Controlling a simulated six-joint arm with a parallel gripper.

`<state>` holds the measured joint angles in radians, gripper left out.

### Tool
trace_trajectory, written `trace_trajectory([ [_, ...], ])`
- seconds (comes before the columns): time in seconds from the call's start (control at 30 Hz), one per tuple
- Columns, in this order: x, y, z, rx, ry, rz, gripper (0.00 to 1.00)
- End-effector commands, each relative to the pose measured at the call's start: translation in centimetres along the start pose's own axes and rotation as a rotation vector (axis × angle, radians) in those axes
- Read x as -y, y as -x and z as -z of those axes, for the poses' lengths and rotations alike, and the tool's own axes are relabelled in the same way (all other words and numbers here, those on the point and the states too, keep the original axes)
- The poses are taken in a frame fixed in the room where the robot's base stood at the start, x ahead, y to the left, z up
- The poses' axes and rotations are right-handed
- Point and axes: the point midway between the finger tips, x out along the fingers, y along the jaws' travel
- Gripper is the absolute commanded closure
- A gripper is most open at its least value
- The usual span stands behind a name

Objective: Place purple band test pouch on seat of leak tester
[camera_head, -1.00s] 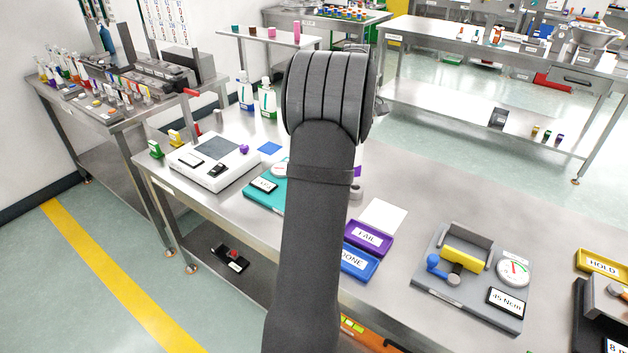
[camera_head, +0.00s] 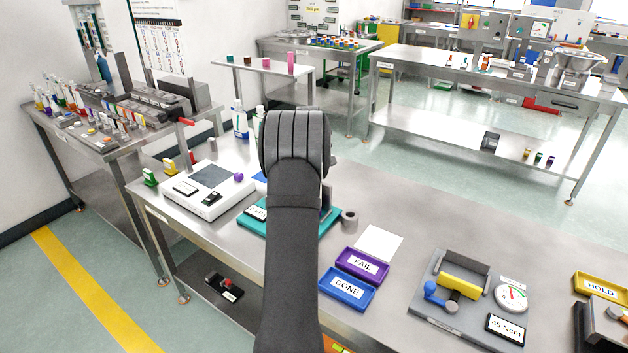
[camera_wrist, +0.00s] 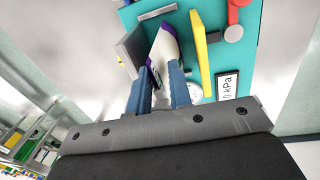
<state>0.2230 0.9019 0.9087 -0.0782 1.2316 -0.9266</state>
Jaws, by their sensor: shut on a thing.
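The purple band test pouch (camera_wrist: 166,50) is a pale, flat piece with a purple edge in the wrist view. My gripper (camera_wrist: 161,76) is shut on it, with the pouch between the blue-grey fingertips. The leak tester (camera_head: 251,225) has a teal base, which also shows in the wrist view (camera_wrist: 252,62). In the wrist view the pouch is over the base, between a grey plate (camera_wrist: 132,50) and a yellow bar (camera_wrist: 200,55). I cannot tell whether it touches the seat. In the head view my arm hides the gripper, the pouch and much of the tester.
A purple FAIL tray (camera_head: 361,265) and blue DONE tray (camera_head: 347,289) lie right of my arm. A white sheet (camera_head: 379,243) and grey cylinder (camera_head: 349,221) are behind them. A white device (camera_head: 208,190) stands left. A grey torque fixture (camera_head: 470,297) stands right.

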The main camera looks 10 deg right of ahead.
Motion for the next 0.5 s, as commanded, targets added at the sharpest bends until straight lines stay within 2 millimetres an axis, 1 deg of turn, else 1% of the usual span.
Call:
trace_trajectory([
  [0.07, 0.03, -0.58, 0.01, -0.001, 0.0, -0.002, 1.0],
  [0.27, 0.02, -0.56, 0.01, -0.001, 0.0, -0.002, 1.0],
  [0.4, 0.08, -0.91, -0.01, -0.001, 0.0, -0.001, 1.0],
  [0.43, 0.09, -0.9, -0.02, 0.0, 0.0, -0.001, 0.75],
  [0.5, 0.08, -0.88, -0.01, -0.001, 0.0, -0.001, 0.62],
])
